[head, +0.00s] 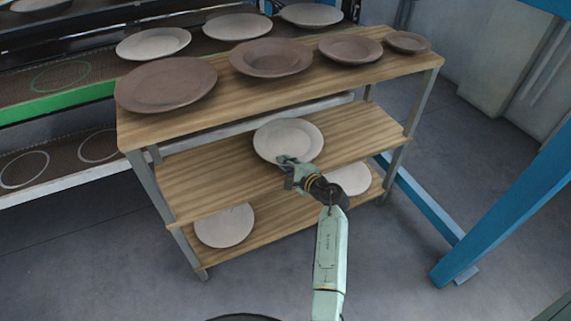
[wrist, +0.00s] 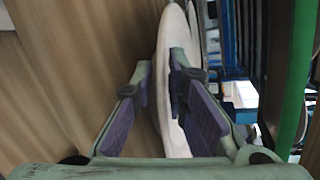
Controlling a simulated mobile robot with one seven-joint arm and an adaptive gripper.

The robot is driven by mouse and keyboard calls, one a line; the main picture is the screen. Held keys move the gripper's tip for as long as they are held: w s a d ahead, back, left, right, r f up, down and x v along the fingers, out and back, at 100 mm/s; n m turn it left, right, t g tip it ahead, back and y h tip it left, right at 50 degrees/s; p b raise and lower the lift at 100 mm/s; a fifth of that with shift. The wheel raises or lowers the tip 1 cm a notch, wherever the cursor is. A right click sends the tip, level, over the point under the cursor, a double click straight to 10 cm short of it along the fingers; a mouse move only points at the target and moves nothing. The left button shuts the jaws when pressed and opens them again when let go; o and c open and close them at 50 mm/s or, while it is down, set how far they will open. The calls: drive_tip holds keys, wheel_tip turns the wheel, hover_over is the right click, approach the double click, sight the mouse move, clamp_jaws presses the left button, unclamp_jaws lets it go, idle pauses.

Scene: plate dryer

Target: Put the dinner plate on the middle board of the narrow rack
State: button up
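The pale dinner plate (head: 288,138) is level over the middle board (head: 210,173) of the narrow wooden rack, below the top board. My gripper (head: 288,168) comes in from the front and has the near rim of the plate between its fingers. In the wrist view the plate (wrist: 173,30) is seen edge-on, and my gripper (wrist: 162,72) has one finger on each side of it, close in on the rim. I cannot tell whether the plate's underside touches the board.
Brown plates (head: 166,84) and bowls stand along the top board (head: 215,110). Two pale plates (head: 225,226) lie on the bottom board. A conveyor-like rack (head: 60,105) with more plates stands behind. A blue post (head: 510,215) is at the right.

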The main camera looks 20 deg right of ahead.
drive_tip(key=shift+r, duration=0.2)
drive_tip(key=b+v, duration=0.1)
drive_tip(key=v, duration=1.1)
